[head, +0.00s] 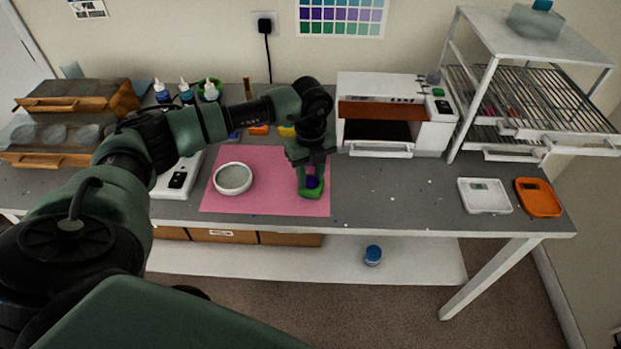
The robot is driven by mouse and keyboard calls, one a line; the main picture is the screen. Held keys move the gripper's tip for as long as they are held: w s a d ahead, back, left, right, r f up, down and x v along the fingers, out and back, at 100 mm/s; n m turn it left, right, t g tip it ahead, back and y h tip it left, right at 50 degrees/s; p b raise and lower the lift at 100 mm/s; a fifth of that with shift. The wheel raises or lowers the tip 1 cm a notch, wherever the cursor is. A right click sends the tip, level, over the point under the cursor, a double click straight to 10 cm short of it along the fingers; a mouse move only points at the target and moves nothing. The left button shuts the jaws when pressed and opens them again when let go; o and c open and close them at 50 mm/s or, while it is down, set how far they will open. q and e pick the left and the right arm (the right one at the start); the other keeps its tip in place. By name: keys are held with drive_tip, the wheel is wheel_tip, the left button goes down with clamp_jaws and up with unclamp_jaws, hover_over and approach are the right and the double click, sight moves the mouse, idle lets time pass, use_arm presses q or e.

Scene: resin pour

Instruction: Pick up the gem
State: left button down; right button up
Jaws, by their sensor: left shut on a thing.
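My left gripper (303,181) points down over the right part of the pink mat (270,204). It is shut on a small purple gem (313,181), partly hidden by the fingers. A small green piece (315,192) shows at the fingertips, right below the gem; I cannot tell whether the gem touches it. My right gripper is not in view.
A white round bowl (233,179) stands on the mat, left of my gripper. A white oven (394,118) stands behind to the right. A wire rack (530,100), a white tray (485,196) and an orange tray (539,198) are at the right. Bottles (162,93) stand at the back left.

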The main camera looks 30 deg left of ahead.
sight(311, 180)
use_arm(q)
drive_tip(key=shift+r, duration=0.1)
wheel_tip(311, 180, up, 20)
drive_tip(key=b, duration=0.3)
drive_tip(key=shift+b, duration=0.3)
